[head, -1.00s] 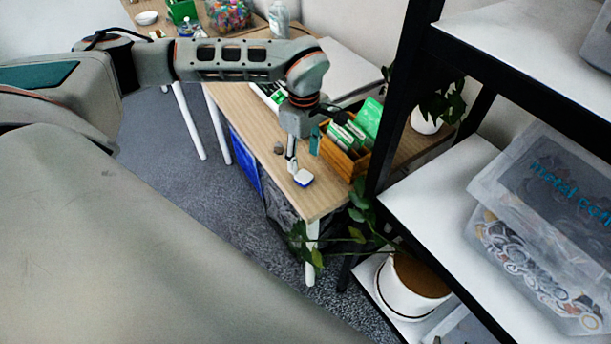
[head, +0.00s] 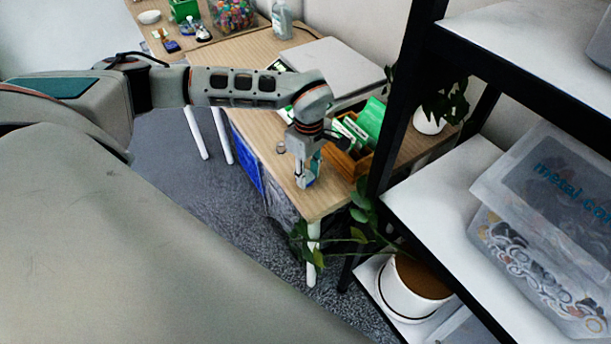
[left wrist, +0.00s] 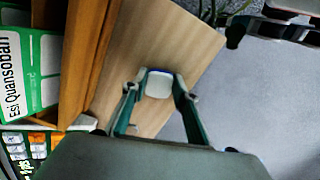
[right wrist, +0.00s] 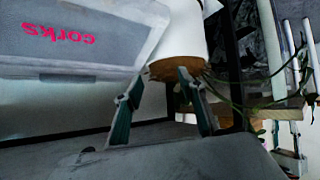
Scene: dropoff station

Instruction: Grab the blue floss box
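The blue floss box (left wrist: 159,85), with a white top and a blue edge, lies on the wooden table near its corner. It also shows in the head view (head: 305,182), partly hidden by my left gripper (head: 304,175). My left gripper comes down from above, and its open fingers stand on either side of the box in the left wrist view. Whether the tips touch it I cannot tell. My right gripper (right wrist: 158,88) is open and empty in the right wrist view, in front of the shelf area. It is not visible in the head view.
A wooden organizer (head: 347,163) with green-white boxes stands close beside my left gripper. A black-framed shelf (head: 440,190) with a clear bin (head: 545,225) is at the right. A potted plant (head: 412,290) stands low by the table corner. The table behind carries a laptop-like grey slab (head: 330,68).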

